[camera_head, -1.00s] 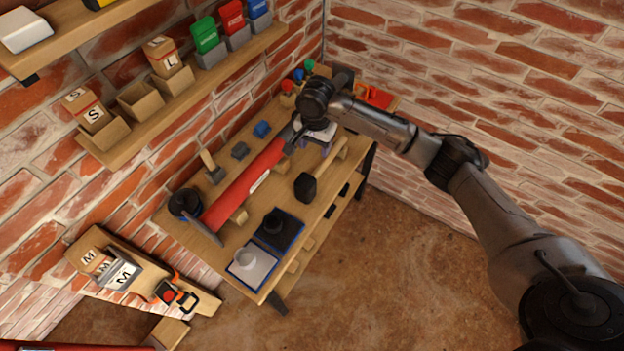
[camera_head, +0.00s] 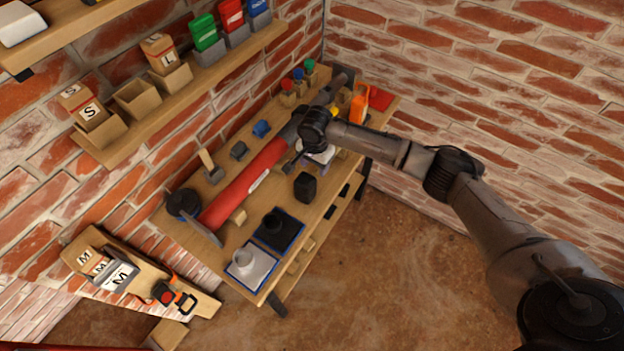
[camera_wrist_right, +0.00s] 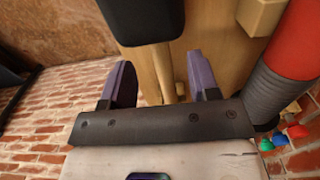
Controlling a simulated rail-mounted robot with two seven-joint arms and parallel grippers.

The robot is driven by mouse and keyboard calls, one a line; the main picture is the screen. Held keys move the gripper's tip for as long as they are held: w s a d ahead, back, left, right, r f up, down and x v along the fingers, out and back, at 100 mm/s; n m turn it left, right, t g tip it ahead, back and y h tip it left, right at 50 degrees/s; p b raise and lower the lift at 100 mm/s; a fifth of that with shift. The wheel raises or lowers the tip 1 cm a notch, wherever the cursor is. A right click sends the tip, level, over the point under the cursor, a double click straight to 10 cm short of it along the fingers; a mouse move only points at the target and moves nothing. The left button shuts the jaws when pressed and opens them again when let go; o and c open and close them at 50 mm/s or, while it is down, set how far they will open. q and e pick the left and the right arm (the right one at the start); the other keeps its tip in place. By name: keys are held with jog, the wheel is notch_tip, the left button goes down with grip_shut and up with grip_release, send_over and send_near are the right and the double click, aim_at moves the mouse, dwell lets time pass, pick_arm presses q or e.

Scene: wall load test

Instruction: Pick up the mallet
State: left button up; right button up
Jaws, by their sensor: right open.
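The mallet has a black block head (camera_head: 305,187) and a pale wooden handle, and lies on the wooden workbench (camera_head: 232,262). My right gripper (camera_head: 312,158) hangs over the handle, which it mostly hides in the head view. In the right wrist view, the black mallet head (camera_wrist_right: 145,18) is at the top and the handle (camera_wrist_right: 163,72) runs down between the two purple fingers of my open right gripper (camera_wrist_right: 160,85). The fingers stand apart on either side of the handle; whether they reach down beside it I cannot tell. My left gripper is not in view.
A long red cylinder (camera_head: 243,185) with grey ends lies along the bench, close beside my right gripper. A black tray (camera_head: 279,230) and a white one (camera_head: 251,268) are at the near end. An orange tool (camera_head: 359,102) stands at the far end. Brick walls bound the bench.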

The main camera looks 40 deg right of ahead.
aim_at(316, 173)
jog(key=shift+d+f+b, duration=0.15)
jog(key=shift+f+b, duration=0.15)
jog(key=shift+f, duration=2)
jog(key=shift+r, duration=0.1)
grip_shut()
